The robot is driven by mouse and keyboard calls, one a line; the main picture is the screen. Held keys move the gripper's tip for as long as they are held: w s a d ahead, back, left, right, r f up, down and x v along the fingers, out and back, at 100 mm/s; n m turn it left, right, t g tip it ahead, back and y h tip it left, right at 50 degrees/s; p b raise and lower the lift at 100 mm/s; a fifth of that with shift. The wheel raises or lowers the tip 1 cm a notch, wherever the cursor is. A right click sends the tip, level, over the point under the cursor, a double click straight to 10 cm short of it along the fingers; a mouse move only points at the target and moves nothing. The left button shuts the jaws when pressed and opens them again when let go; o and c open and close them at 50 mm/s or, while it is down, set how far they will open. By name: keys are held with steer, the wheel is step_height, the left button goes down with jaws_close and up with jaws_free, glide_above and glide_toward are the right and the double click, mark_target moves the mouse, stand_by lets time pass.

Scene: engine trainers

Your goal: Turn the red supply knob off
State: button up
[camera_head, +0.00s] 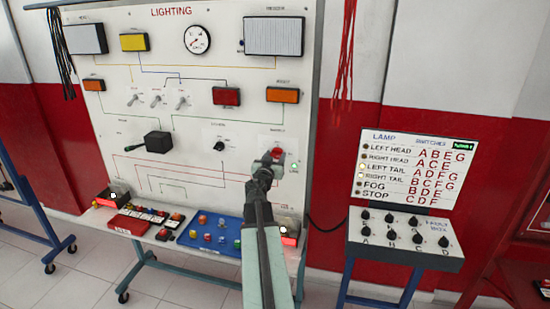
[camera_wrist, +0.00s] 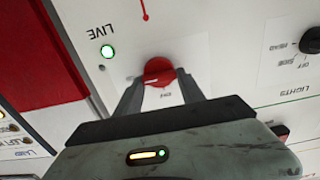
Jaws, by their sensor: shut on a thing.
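The red supply knob (camera_head: 277,153) is on the lower right of the white lighting panel (camera_head: 215,115). In the wrist view the red knob (camera_wrist: 159,71) sits between the two fingers of my gripper (camera_wrist: 160,85). My gripper (camera_head: 268,165) is shut on the knob in the head view, with the arm coming up from below. A green lamp (camera_wrist: 107,51) marked LIVE is lit beside the knob. The knob's exact pointer position is hard to make out.
A lamp and switches board (camera_head: 415,168) with several black knobs stands to the right. A blue tray (camera_head: 212,233) with coloured pieces and a red box (camera_head: 130,223) lie on the ledge below the panel. Red cables (camera_head: 345,55) hang at the panel's right.

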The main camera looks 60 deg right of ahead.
steer(key=shift+n, duration=0.3)
steer(key=n, duration=0.3)
steer(key=shift+w+a+f+n, duration=0.1)
steer(key=shift+n, duration=0.3)
steer(key=n, duration=0.9)
steer(key=shift+w+f, duration=0.1)
steer(key=shift+f, duration=0.05)
steer(key=shift+n+b, duration=0.3)
steer(key=shift+n, duration=1.9)
steer(key=shift+a, duration=0.1)
steer(key=o, duration=1.4)
steer(key=shift+c, duration=0.2)
